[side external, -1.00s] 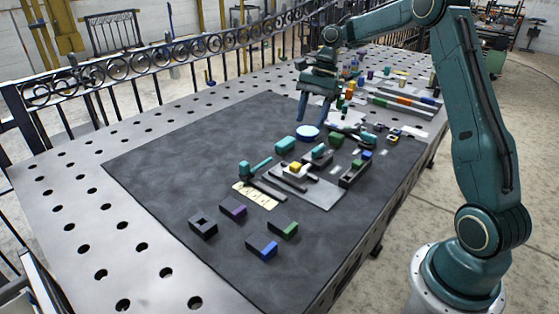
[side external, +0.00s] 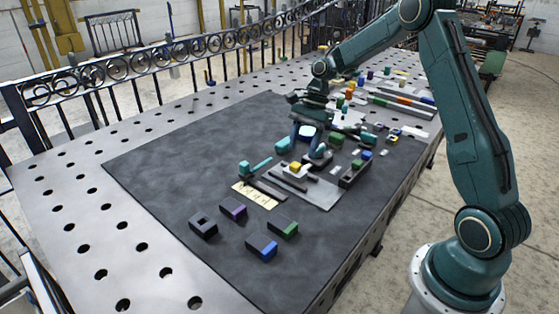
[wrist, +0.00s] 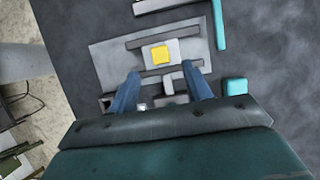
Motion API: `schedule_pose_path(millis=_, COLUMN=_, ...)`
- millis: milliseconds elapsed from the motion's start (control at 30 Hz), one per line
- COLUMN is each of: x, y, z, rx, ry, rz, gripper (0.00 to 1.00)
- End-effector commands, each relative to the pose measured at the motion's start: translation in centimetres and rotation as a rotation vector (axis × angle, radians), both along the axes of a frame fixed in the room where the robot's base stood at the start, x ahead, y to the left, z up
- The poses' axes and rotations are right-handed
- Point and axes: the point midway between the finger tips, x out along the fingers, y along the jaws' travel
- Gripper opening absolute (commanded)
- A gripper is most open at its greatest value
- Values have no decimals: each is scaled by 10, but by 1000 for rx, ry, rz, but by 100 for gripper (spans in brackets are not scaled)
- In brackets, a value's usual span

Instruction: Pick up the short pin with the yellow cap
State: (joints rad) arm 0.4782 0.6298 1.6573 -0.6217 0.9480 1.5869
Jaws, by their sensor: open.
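A yellow square cap (side external: 296,167) sits on a pale block on the grey fixture plate (side external: 320,195). It also shows in the wrist view (wrist: 160,54), seen from above; any pin under it is hidden. My gripper (side external: 307,152) is above the far part of the plate, pointing down. In the wrist view my gripper (wrist: 162,74) is open, with one blue finger on each side and the yellow cap just beyond the fingertips, apart from them. A small light grey piece (wrist: 168,84) shows between the fingers.
Dark rails lie along the plate. A teal block (wrist: 235,86) is right of my fingers in the wrist view. A dark tray (side external: 352,175) stands beside the plate. The mat's left side (side external: 180,150) is clear.

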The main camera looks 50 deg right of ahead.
Motion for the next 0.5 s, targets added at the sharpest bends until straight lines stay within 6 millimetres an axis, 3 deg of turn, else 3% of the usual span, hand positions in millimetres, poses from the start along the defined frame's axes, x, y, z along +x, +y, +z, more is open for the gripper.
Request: schedule_pose_path(millis=500, x=2, y=19, z=-44, rx=1, ry=2, rz=2, gripper=49)
